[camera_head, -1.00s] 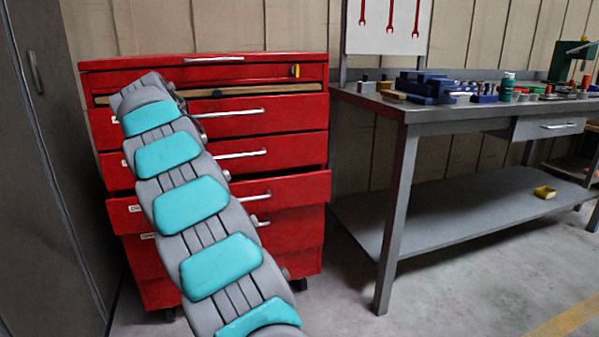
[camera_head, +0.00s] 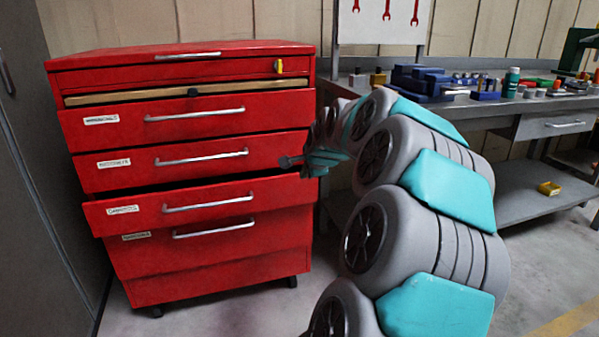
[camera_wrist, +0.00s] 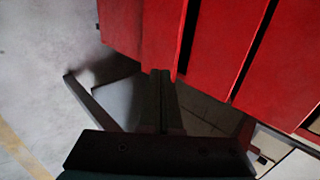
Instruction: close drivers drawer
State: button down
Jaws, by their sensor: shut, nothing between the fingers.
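A red tool cabinet (camera_head: 190,262) stands at the left in the head view. Its third large labelled drawer (camera_head: 135,212) juts out from the front, with a dark gap above it. The labels are too blurred to read, so I cannot tell which one says drivers. My gripper (camera_head: 288,161) is at the cabinet's right front edge, above the level of the jutting drawer. In the wrist view, my gripper (camera_wrist: 161,78) is shut and empty, its tips close to the red cabinet (camera_wrist: 200,40). Contact cannot be told.
A grey workbench (camera_head: 520,190) with tools and a green bottle (camera_head: 510,82) stands right of the cabinet, behind my arm. A dark locker (camera_head: 40,200) is close on the left. The floor in front of the cabinet is open.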

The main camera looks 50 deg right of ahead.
aim_at(290, 174)
jog(key=x, duration=0.3)
jog(key=r+p+x, duration=0.1)
jog(key=x, duration=0.3)
jog(key=w+x, duration=0.1)
jog(key=x, duration=0.3)
jog(key=shift+w+d, duration=0.2)
jog(key=shift+d, duration=0.3)
jog(key=shift+w+d+p, duration=0.35)
jog(key=shift+w+d, duration=0.05)
jog(key=shift+w, duration=0.25)
jog(key=shift+w+d+f, duration=0.1)
jog(key=shift+w+d, duration=0.4)
jog(key=shift+w, duration=0.35)
jog(key=shift+w+d, duration=0.2)
